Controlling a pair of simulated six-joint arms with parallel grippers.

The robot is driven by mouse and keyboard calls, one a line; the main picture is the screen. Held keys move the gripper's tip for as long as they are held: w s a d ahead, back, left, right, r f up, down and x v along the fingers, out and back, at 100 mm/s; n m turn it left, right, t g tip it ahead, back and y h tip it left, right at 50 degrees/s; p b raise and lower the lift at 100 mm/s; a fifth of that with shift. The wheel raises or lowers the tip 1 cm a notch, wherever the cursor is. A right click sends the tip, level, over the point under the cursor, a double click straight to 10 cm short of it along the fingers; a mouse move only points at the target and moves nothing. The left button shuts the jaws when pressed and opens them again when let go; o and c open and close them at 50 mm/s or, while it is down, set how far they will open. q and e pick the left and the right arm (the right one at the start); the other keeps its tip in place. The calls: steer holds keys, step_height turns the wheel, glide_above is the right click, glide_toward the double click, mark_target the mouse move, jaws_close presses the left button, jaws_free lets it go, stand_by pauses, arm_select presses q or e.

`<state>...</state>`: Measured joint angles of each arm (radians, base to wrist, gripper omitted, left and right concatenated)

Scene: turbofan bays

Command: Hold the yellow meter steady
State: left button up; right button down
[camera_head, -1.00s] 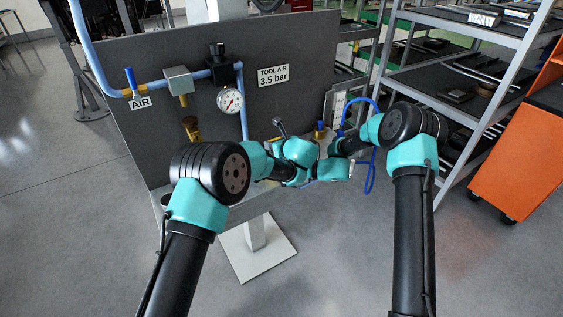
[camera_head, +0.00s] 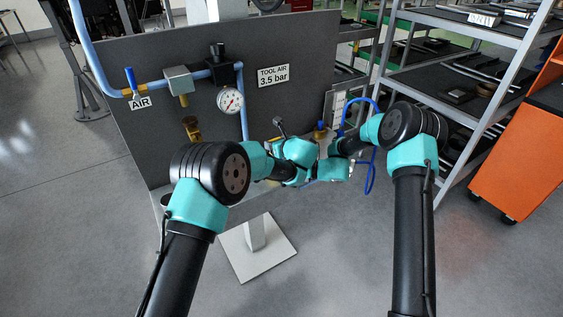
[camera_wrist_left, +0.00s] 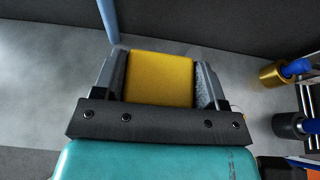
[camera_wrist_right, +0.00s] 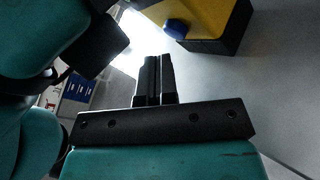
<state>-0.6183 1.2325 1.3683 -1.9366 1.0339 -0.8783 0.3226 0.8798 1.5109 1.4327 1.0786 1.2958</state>
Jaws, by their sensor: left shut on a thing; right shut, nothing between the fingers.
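The yellow meter (camera_wrist_left: 160,78) sits between the two fingers of my left gripper (camera_wrist_left: 161,75) in the left wrist view. The gripper is shut on its sides. In the right wrist view the meter (camera_wrist_right: 212,20) shows at the top as a yellow block with a dark edge and a blue round part (camera_wrist_right: 176,28). My right gripper (camera_wrist_right: 154,78) is shut and empty, below the meter and apart from it. In the head view my arms hide the meter and most of both grippers.
A dark panel (camera_head: 150,60) carries a blue pipe, a round gauge (camera_head: 230,100) and a "TOOL AIR 3,5 bar" sign (camera_head: 273,75). A blue hose (camera_head: 369,178) hangs by my right arm. Metal shelves (camera_head: 455,75) and an orange cabinet (camera_head: 520,160) stand at the right.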

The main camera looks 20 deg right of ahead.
steer(key=shift+w, duration=0.15)
steer(key=shift+w+a, duration=0.1)
steer(key=shift+w, duration=0.2)
steer(key=shift+w+a, duration=0.15)
steer(key=shift+w, duration=0.25)
stand_by(0.9)
steer(key=shift+s, duration=0.15)
steer(key=shift+s+d, duration=0.25)
steer(key=shift+s, duration=0.45)
steer(key=shift+s, duration=0.1)
steer(key=s, duration=0.2)
steer(key=s+d, duration=0.1)
steer(key=s, duration=0.1)
steer(key=shift+s+d, duration=0.1)
steer(key=shift+s, duration=0.2)
stand_by(0.8)
